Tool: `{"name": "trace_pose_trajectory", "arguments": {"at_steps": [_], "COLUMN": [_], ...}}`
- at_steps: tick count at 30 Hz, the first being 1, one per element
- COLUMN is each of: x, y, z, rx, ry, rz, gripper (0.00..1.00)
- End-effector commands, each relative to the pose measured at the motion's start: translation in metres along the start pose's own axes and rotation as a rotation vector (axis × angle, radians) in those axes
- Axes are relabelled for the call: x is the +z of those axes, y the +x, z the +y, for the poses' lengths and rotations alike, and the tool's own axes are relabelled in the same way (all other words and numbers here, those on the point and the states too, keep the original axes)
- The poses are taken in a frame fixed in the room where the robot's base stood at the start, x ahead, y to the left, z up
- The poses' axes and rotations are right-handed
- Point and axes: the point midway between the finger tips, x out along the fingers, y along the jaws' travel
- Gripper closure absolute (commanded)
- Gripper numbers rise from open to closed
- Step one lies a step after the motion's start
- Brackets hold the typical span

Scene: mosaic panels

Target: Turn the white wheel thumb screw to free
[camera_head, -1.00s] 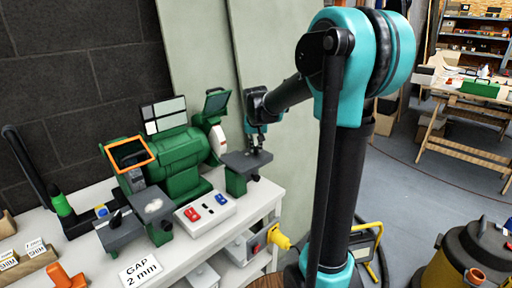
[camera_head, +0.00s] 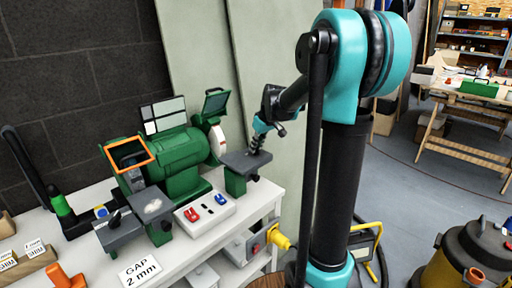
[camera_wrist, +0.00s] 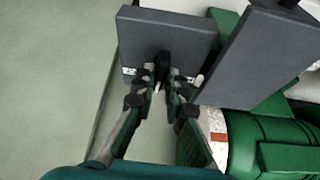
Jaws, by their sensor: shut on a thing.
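The white wheel (camera_head: 218,138) is at the right end of the green grinder (camera_head: 180,152). Its grey tool rest (camera_head: 246,161) stands in front of it. My gripper (camera_head: 256,149) reaches down to the far edge of that rest, with the fingers slanted. In the wrist view the fingertips (camera_wrist: 163,78) close around a small black thumb screw (camera_wrist: 163,60) at the edge of the grey rest plate (camera_wrist: 185,35). The fingers partly hide the screw, so its turn angle cannot be told. The wheel's side with a red mark shows beside the right finger (camera_wrist: 212,122).
A second grey plate (camera_wrist: 265,60) lies close to the right of the fingers. A switch box (camera_head: 206,213) and a "GAP 2 mm" card (camera_head: 140,270) lie on the white bench (camera_head: 185,250). The wrist view shows clear space at left.

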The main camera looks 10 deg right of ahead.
Motion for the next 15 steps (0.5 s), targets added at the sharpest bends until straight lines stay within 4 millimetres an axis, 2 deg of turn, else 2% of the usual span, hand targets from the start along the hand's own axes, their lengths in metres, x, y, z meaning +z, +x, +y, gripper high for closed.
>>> {"name": "trace_pose_trajectory", "arguments": {"at_steps": [15], "x": [-0.0014], "y": [0.0003], "z": [0.004], "rx": [-0.187], "ry": [-0.449], "rz": [0.0], "gripper": [1.0]}}
